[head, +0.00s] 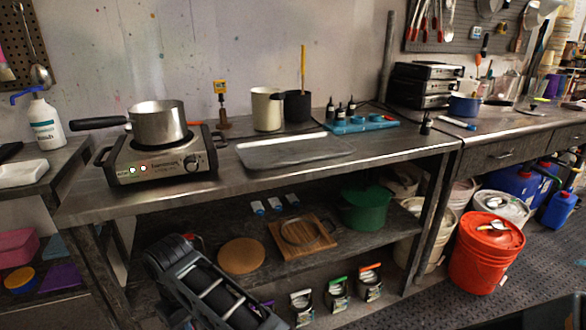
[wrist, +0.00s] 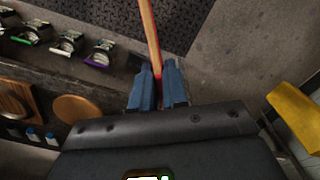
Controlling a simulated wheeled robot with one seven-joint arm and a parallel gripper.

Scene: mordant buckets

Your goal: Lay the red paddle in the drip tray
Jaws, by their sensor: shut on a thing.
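In the wrist view, my gripper (wrist: 158,82) has its two blue fingers closed on a thin tan wooden stick with a red edge, which I take to be the red paddle (wrist: 149,35). The stick runs from between the fingertips up past the top edge, so its far end is out of view. In the head view, the gripper and the paddle cannot be made out; only my dark arm shows at the bottom. The drip tray (head: 295,151), a shallow silver metal tray, lies empty on the steel bench, right of the hot plate.
A hot plate (head: 165,158) carries a saucepan (head: 158,123). The lower shelf holds a round board (head: 242,255) and a green pot (head: 366,208). A red bucket (head: 482,255) stands on the floor.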

